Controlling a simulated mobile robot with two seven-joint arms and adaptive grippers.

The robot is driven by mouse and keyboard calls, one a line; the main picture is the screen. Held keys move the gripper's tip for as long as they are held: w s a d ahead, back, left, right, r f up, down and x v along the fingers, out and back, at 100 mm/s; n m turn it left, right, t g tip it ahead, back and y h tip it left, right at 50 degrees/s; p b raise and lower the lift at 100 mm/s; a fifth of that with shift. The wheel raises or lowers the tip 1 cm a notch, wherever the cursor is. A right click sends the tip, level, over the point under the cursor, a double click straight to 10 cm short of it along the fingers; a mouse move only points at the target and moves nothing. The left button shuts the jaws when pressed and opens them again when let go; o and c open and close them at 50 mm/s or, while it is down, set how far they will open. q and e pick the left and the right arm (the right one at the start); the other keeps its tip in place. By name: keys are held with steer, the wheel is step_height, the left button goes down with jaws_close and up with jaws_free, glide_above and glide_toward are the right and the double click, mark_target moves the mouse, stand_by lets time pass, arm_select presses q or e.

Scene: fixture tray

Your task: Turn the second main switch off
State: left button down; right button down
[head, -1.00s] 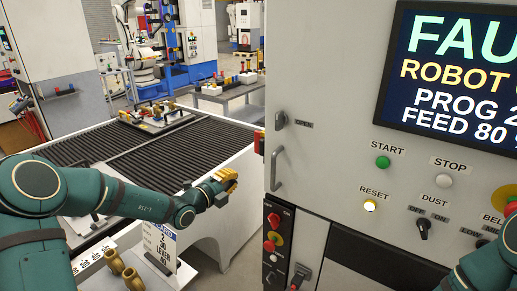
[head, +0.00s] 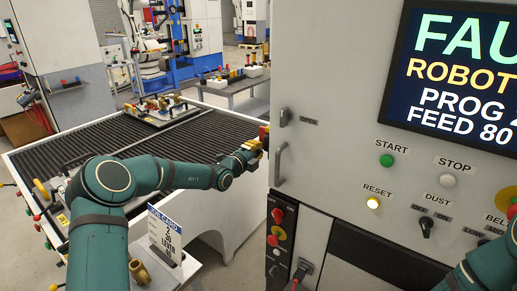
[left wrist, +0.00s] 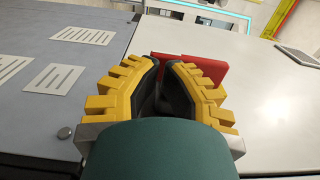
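A red switch handle (head: 263,131) with a bit of yellow is at the near left edge of the grey machine cabinet. My left gripper (head: 254,147) is right beside it. In the left wrist view, the red switch part (left wrist: 205,69) shows just beyond my left gripper's yellow-and-black fingers (left wrist: 163,66), mostly to their right. The fingertips are drawn close together; I see no clear grip on the red part, and contact is hard to tell. The fingers hide part of it. My right arm shows at the lower right; its gripper is out of view.
The cabinet front carries a door handle (head: 280,165), a green START button (head: 386,160) and a DUST knob (head: 426,223). Red controls (head: 277,215) sit on the lower panel. A ribbed table (head: 60,150) with a fixture tray (head: 158,116) is left; a job card (head: 165,235) stands in front.

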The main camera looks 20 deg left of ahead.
arm_select(q)
steer(key=shift+w+d, duration=0.15)
steer(key=shift+w, duration=0.15)
steer(key=shift+w+f+t+b, duration=0.1)
steer(key=shift+f+t+b, duration=0.15)
steer(key=shift+b, duration=0.3)
